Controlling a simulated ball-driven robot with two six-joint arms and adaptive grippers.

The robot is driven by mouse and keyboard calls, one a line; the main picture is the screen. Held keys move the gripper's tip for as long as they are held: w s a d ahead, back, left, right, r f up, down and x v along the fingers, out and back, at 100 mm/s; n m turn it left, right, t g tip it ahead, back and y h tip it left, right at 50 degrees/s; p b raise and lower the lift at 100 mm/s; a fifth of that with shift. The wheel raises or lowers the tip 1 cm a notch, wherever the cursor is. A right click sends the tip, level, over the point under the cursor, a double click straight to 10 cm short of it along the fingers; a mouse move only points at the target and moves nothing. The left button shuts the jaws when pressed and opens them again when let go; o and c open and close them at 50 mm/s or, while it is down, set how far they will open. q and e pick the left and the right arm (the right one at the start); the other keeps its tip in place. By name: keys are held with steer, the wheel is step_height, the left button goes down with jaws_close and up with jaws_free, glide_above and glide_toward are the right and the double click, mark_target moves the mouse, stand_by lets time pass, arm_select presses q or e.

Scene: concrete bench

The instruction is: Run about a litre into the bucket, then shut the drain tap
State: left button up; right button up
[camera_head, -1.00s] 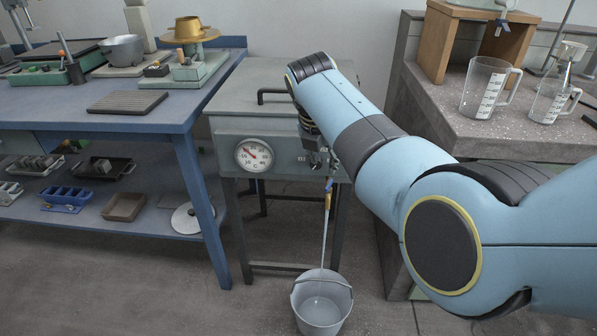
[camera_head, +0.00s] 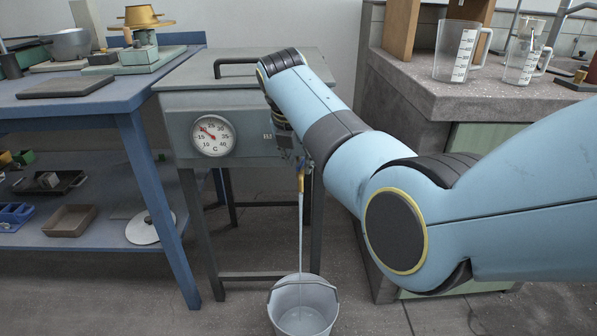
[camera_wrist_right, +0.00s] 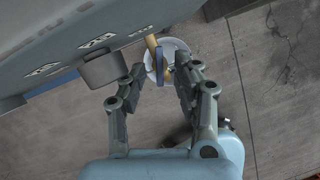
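The grey bucket (camera_head: 303,316) stands upright on the floor below the water bath's front. A thin stream of water (camera_head: 300,235) runs from the brass drain tap (camera_head: 300,181) into it, and some water shows inside. In the right wrist view the tap (camera_wrist_right: 152,43) has a blue lever (camera_wrist_right: 160,66), with the pale bucket (camera_wrist_right: 181,46) beyond. My right gripper (camera_wrist_right: 161,80) is open, its fingers apart on either side of the lever. I cannot tell whether they touch it. In the head view my right arm hides most of that gripper. My left gripper is out of view.
The grey water bath (camera_head: 180,130) carries a dial gauge (camera_head: 213,136) and a bar handle. A blue bench (camera_head: 100,100) stands left. A concrete bench (camera_head: 440,95) on the right holds two clear measuring jugs (camera_head: 457,50), close behind my right arm.

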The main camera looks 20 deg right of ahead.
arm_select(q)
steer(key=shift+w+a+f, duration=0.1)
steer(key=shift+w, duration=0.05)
arm_select(e)
steer(key=shift+f, duration=0.1)
steer(key=shift+c, duration=0.4)
jaws_close()
